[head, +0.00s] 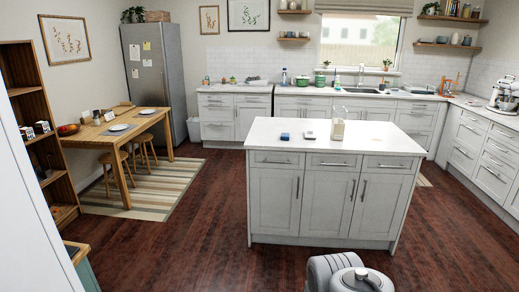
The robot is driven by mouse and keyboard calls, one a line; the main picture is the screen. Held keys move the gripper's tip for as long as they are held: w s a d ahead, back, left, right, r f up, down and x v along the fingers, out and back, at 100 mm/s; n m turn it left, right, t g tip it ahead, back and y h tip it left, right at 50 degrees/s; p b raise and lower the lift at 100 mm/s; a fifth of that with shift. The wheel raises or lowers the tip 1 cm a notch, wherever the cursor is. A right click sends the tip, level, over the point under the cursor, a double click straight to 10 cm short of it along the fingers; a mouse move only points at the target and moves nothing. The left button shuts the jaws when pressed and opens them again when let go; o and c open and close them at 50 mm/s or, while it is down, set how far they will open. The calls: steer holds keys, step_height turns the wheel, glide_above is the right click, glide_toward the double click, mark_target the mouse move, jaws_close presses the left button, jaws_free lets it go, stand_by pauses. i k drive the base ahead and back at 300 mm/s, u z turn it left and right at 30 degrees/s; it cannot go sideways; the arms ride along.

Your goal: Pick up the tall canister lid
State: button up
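I cannot pick out the tall canister lid with certainty. A small upright cream container (338,129) stands on the island top (375,138), toward the back; it is too small to tell whether it is the canister. A small dark blue item (285,136) and a small blue-grey item (308,135) lie to its left, apart from it. Either is too small to identify. My gripper is not in view. Grey rounded parts at the bottom edge are mine, in front of the island.
Open dark wood floor surrounds the white island. A wooden table (104,138) with plates and stools stands on a striped rug (150,188) at left. A tall wooden shelf (28,105) holds small items. Counters with many items line the back and right, with a stand mixer (504,95).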

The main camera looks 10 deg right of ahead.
mark_target(314, 136)
steer(key=z, duration=0.35)
steer(key=i, duration=2.55)
steer(key=u, duration=0.2)
steer(key=i, duration=1.35)
steer(key=u, duration=0.2)
